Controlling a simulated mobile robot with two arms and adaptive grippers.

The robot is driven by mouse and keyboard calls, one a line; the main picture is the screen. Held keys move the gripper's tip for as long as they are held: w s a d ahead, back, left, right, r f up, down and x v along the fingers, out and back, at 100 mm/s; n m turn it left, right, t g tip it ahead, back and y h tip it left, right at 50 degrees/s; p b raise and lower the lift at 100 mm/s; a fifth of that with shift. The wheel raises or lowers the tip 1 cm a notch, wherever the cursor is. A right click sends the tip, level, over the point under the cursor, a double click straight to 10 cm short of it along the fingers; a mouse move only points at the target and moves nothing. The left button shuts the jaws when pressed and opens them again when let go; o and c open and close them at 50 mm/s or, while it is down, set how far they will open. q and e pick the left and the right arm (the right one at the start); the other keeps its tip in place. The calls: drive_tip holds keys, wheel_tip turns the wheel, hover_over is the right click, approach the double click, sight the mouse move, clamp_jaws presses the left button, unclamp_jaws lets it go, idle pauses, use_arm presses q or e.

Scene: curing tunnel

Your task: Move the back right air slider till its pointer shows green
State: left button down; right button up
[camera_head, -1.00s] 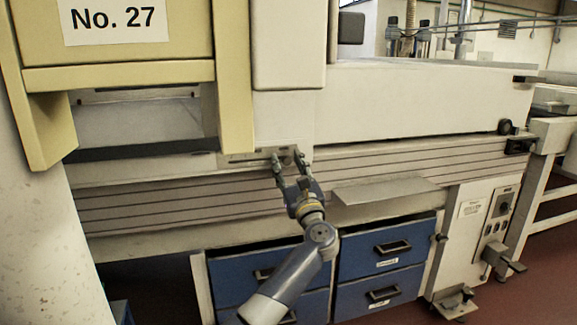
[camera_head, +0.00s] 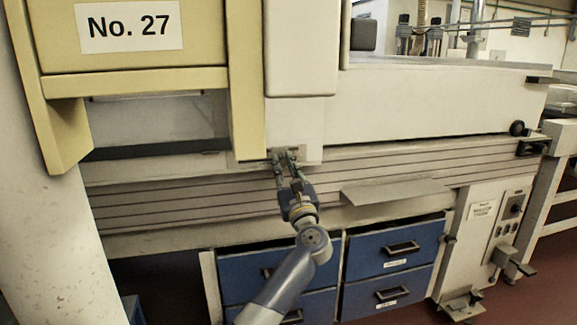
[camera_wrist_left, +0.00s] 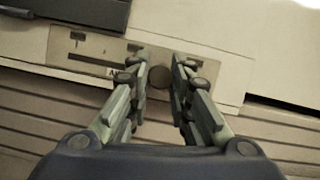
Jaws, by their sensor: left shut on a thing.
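The air slider's plate (camera_wrist_left: 95,46) is a pale metal strip with slots and small marks, low on the machine front; in the head view its right end (camera_head: 312,153) shows beside the fingers. A round dark knob (camera_wrist_left: 160,77) sits at the plate between the fingertips of my left gripper (camera_wrist_left: 160,82). In the head view this gripper (camera_head: 284,156) reaches up to the plate from below, its fingers shut on the knob. A finger partly covers the plate's lettering. I cannot make out a green pointer reading. My right gripper is not in view.
A cream hood marked No. 27 (camera_head: 128,27) hangs close at the upper left. Below are the ribbed front panel (camera_head: 185,205), a jutting metal shelf (camera_head: 397,191) and blue drawers (camera_head: 393,250). A control box (camera_head: 484,233) stands at the right.

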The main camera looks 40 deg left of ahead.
use_arm(q)
drive_tip(key=shift+f, duration=0.1)
drive_tip(key=c, duration=1.4)
unclamp_jaws()
drive_tip(key=shift+c, duration=0.2)
drive_tip(key=v, duration=1.2)
